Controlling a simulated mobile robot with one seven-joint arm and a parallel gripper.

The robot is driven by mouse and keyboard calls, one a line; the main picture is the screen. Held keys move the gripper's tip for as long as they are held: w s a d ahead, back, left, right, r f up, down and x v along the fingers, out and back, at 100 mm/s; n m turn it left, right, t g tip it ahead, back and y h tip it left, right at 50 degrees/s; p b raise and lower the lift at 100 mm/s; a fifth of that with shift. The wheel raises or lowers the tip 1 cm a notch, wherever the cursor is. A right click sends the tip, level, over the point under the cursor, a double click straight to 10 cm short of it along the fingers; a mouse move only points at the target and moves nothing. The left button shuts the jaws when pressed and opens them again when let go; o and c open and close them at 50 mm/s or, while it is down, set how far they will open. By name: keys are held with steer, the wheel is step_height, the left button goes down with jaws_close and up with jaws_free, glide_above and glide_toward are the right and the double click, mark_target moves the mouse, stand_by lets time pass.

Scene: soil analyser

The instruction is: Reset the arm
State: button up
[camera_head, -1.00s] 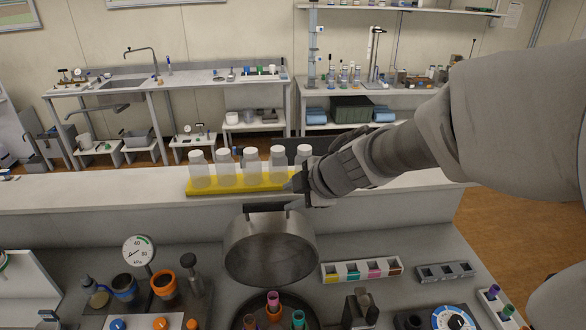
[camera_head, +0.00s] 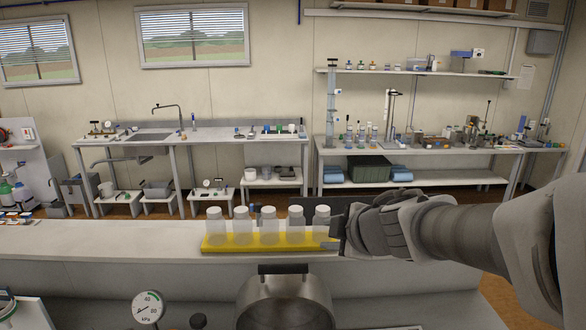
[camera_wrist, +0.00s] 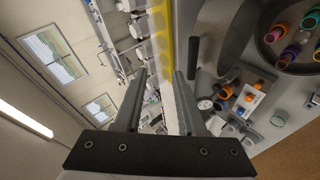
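My gripper (camera_head: 338,240) is at the right end of the yellow rack in the head view, in front of the white bench; its fingers are mostly hidden there by the hand and the angle. In the wrist view my gripper (camera_wrist: 160,76) shows two parallel fingers spread apart with nothing held between them. My arm comes in from the right edge of the head view.
A yellow rack (camera_head: 270,243) of white-capped bottles stands on the white bench (camera_head: 100,240) close to my gripper. A raised round metal lid (camera_head: 285,303) is below it. A pressure gauge (camera_head: 148,308) is lower left. Space above the rack is clear.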

steer(key=s+d+r+m+t+h+b, duration=0.1)
steer(key=s+d+m+h+b, duration=0.1)
steer(key=s+d+m+h, duration=0.3)
steer(key=s+d+m+h+b, duration=0.1)
steer(key=d+m+h, duration=0.2)
steer(key=d+m, duration=0.35)
steer(key=s+a+f+m+g+y+b, duration=0.1)
steer(key=s+a+f+m+g+y, duration=0.1)
steer(key=s+f, duration=0.3)
steer(key=s+a+f+m+g+y+b, duration=0.2)
steer(key=s+f+m+g, duration=0.1)
steer(key=s, duration=0.7)
step_height(320, 180, down, 2)
steer(key=shift+s+a+f+m+g, duration=0.15)
steer(key=shift+a+m+g, duration=0.2)
steer(key=shift+m, duration=0.2)
steer(key=shift+a, duration=0.1)
stand_by(1.1)
